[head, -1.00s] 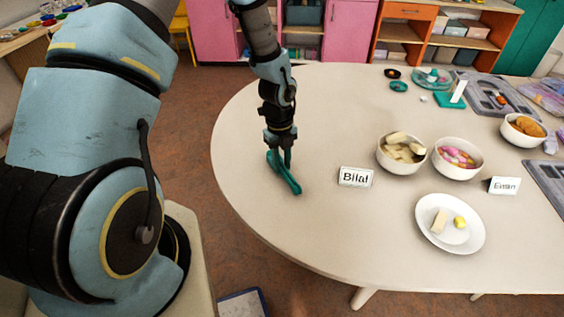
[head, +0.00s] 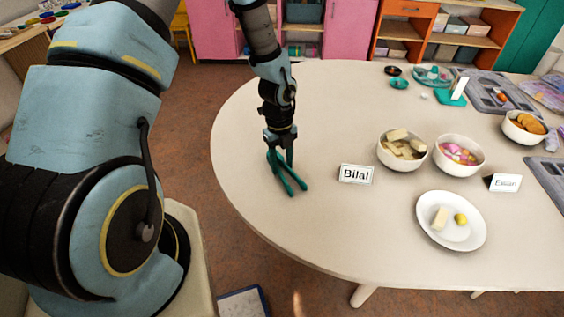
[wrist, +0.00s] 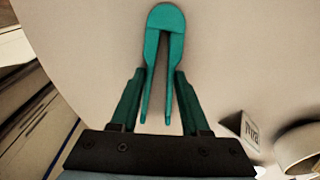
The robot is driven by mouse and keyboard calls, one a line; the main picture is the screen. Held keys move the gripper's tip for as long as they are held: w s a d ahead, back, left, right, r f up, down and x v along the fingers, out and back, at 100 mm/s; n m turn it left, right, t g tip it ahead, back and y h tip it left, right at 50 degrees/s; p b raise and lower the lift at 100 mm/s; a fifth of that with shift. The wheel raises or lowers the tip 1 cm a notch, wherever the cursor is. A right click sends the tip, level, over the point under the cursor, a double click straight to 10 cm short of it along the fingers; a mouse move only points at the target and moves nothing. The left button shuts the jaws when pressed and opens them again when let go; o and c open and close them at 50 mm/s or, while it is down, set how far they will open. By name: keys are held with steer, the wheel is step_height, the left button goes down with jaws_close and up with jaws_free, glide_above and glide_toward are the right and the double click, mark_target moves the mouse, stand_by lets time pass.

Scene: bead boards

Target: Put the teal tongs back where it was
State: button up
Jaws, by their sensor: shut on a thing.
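The teal tongs (head: 289,184) are in my gripper (head: 281,150) over the left part of the table in the head view, left of the Bilal name card (head: 356,174). In the wrist view the tongs (wrist: 166,30) show their rounded joined end at the top, with two prongs running down between the fingers of my gripper (wrist: 160,74). The fingers are closed in on the sides of the tongs. I cannot tell whether the tongs touch the table.
Right of the tongs stand a bowl of pale chunks (head: 384,156), a bowl with pink pieces (head: 438,163) and a white plate (head: 428,235) with two food pieces. A second card (head: 505,183) stands farther right. The table (head: 300,235) is clear around the tongs.

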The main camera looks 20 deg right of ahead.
steer(key=o, duration=0.5)
steer(key=shift+r, duration=0.1)
step_height(320, 180, up, 11)
steer(key=b, duration=0.2)
steer(key=a+r+n+t, duration=0.1)
steer(key=a+r+n, duration=0.2)
steer(key=a+n, duration=0.6)
steer(key=a+r+n, duration=0.4)
steer(key=a+n, duration=0.4)
steer(key=n, duration=0.5)
steer(key=s+a+r+n+t, duration=0.1)
steer(key=a+r+n, duration=0.3)
steer(key=a+n, duration=0.5)
steer(key=shift+a+r+n+t, duration=0.25)
steer(key=shift+a+n+t, duration=0.05)
steer(key=shift+n, duration=0.8)
